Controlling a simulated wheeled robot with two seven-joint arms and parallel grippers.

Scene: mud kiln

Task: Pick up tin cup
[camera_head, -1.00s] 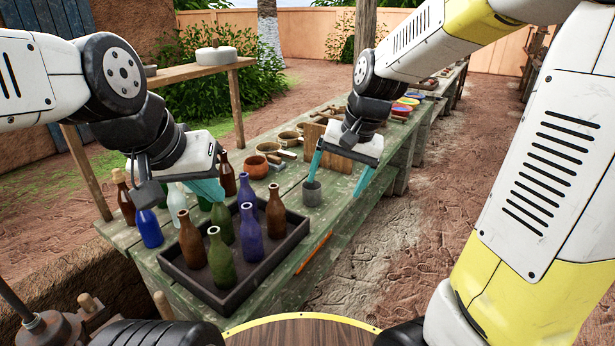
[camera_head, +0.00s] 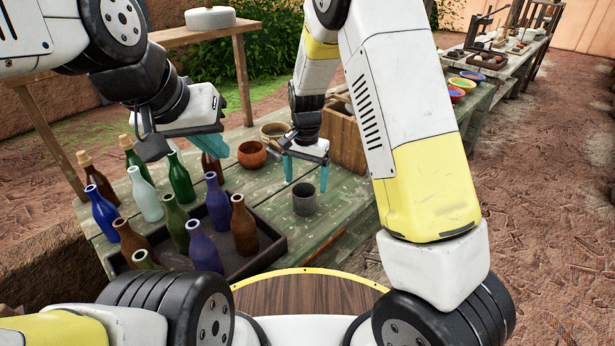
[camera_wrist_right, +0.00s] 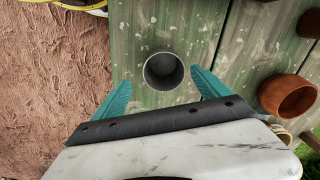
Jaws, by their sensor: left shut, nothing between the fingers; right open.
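The tin cup (camera_head: 304,199) is a small grey cup standing upright on the green wooden table (camera_head: 345,190). In the right wrist view the cup (camera_wrist_right: 163,71) shows from above, its dark inside visible. My right gripper (camera_head: 305,186) is open above the cup, its teal fingers spread. In the right wrist view the right gripper (camera_wrist_right: 160,90) has a finger to either side of the cup, which looks apart from both. My left gripper (camera_head: 195,150) is shut and empty, above the bottles at the left.
A dark tray (camera_head: 262,262) with several bottles stands left of the cup. An orange clay pot (camera_head: 252,154) is behind it to the left, and a wooden box (camera_head: 343,140) behind. Colored bowls (camera_head: 463,82) are farther back. The table around the cup is clear.

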